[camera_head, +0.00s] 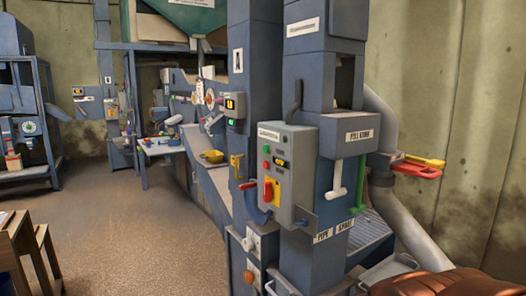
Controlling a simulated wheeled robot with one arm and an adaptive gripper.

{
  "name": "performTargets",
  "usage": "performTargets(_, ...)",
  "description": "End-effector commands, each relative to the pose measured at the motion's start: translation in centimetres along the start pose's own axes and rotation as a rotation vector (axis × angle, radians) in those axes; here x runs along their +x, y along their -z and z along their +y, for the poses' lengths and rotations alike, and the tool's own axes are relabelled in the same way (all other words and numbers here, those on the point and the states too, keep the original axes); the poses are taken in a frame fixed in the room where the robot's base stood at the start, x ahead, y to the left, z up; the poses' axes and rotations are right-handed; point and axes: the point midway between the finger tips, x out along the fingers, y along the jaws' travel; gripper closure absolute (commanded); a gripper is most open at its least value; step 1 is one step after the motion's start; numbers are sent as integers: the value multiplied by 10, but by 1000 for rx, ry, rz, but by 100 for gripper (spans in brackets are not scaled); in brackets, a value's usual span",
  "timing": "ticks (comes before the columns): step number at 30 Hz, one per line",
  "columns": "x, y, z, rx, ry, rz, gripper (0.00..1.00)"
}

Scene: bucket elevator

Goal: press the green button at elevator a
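A blue column marked with a white "A" plate (238,60) stands in the middle of the head view. A grey control box (300,185) is mounted at the front of the blue columns. A smaller box (235,104) further back on the column carries a green light or button (231,121); I cannot tell which. My gripper is not in view, so nothing of it shows near the buttons.
A brown ribbed object (425,282) fills the bottom right corner. A grey pipe (405,225) and a red handle (415,171) lie right of the columns. A wooden stool (28,245) stands at bottom left. The brown floor (135,235) between is clear.

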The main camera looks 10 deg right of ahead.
Motion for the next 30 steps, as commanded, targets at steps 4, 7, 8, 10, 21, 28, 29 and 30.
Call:
performTargets(4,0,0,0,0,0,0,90)
performTargets(7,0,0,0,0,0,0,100)
performTargets(8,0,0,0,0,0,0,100)
performTargets(10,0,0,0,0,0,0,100)
performTargets(21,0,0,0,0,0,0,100)
performTargets(28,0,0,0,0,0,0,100)
performTargets(29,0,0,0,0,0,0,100)
performTargets(30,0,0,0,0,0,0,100)
